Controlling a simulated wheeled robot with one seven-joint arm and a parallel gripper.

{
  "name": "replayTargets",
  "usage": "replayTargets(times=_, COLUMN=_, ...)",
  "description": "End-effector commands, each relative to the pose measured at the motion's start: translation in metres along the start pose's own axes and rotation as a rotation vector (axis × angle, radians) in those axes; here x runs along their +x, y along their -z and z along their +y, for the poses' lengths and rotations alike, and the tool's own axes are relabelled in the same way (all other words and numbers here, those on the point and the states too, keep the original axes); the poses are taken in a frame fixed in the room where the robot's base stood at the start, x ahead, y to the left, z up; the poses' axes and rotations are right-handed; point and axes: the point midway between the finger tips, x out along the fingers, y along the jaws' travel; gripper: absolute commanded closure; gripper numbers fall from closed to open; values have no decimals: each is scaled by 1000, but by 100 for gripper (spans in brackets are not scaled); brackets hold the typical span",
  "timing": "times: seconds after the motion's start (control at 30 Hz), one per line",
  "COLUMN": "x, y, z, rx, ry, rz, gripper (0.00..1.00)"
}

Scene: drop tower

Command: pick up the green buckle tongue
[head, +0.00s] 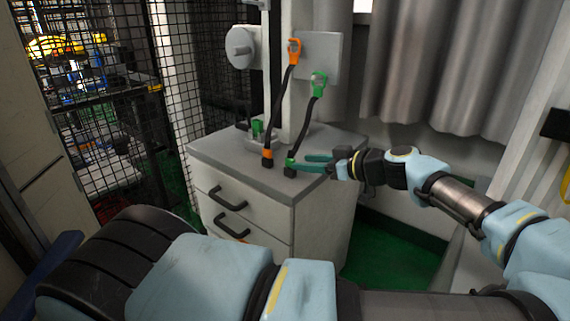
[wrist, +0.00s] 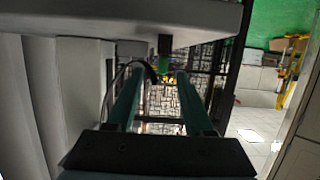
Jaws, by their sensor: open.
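A green piece (head: 290,162) sits on a black block (head: 289,170) at the front of the cabinet top, at the lower end of a black strap (head: 304,122). I take it for the green buckle tongue. The strap runs up to a green ring-like piece (head: 319,84) on the wall plate. My gripper (head: 306,163) is open, its teal fingers pointing left at the lower green piece. In the wrist view, the green piece (wrist: 164,64) appears between the fingertips (wrist: 160,74), upside down. Whether it is inside the fingers' reach, I cannot tell. The fingers hold nothing.
An orange ring piece (head: 294,50) hangs beside the green one; its strap ends at an orange piece (head: 267,153) left of the green one. A grey cabinet (head: 325,212) with drawers stands below. A pale post rises behind the straps. A black mesh fence (head: 105,85) is at left.

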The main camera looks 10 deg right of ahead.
Motion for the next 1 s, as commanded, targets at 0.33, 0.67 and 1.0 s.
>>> replayTargets(times=0.33, x=37, y=2, z=-1, rx=2, ry=3, rz=-1, gripper=48)
replayTargets(times=0.67, x=80, y=10, z=-4, rx=2, ry=4, rz=-1, gripper=48)
replayTargets(times=1.0, x=86, y=9, z=-4, rx=2, ry=1, rz=-1, gripper=50)
